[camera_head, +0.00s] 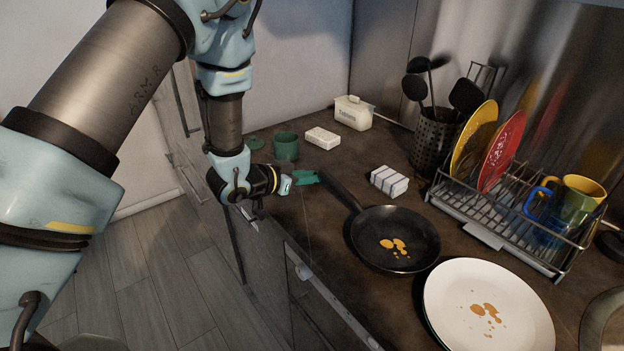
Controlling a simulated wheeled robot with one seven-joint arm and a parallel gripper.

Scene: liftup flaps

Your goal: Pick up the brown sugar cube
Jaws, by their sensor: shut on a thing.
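My gripper (306,178) has teal fingers and is low over the left front part of the counter. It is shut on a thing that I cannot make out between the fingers. I cannot pick out a brown sugar cube anywhere in this view; the fingers and the dark brown counter could hide one so small. The fingertips appear close to the end of the black pan's handle (338,188); I cannot tell whether they touch it.
The frying pan (398,222) and a white plate (465,275), both with orange-brown spots, lie to the right. A striped packet (389,181), green cup (286,146), white block (322,138) and white tub (353,112) stand behind. A dish rack (495,215) and utensil holder (432,145) fill the back right.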

